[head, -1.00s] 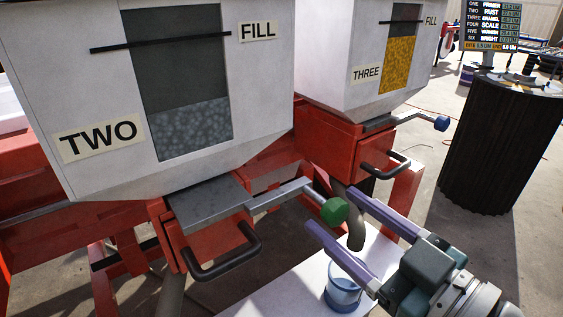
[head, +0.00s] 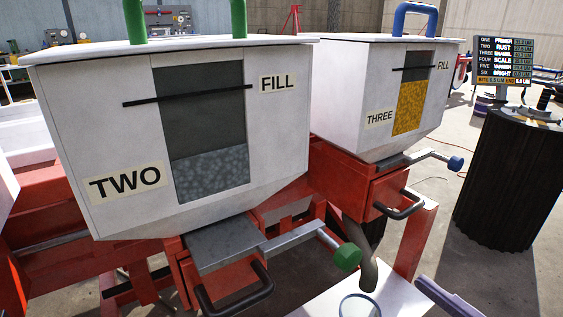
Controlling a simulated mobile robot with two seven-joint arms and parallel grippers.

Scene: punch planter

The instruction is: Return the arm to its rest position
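My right gripper shows only as one purple finger (head: 447,298) at the bottom edge of the head view, right of the pale board (head: 325,296). The rest of it is out of frame, so its opening is hidden. My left gripper is not in view. The hopper marked TWO (head: 110,135) has a grey slide plate and a lever with a green knob (head: 347,257). The finger is apart from that knob, below and right of it.
The hopper marked THREE (head: 345,85) has a lever with a blue knob (head: 455,163). A round-rimmed cup (head: 360,304) is on the board, cut off by the bottom edge. A black ribbed drum (head: 508,180) stands at right. Open floor lies between hopper THREE and the drum.

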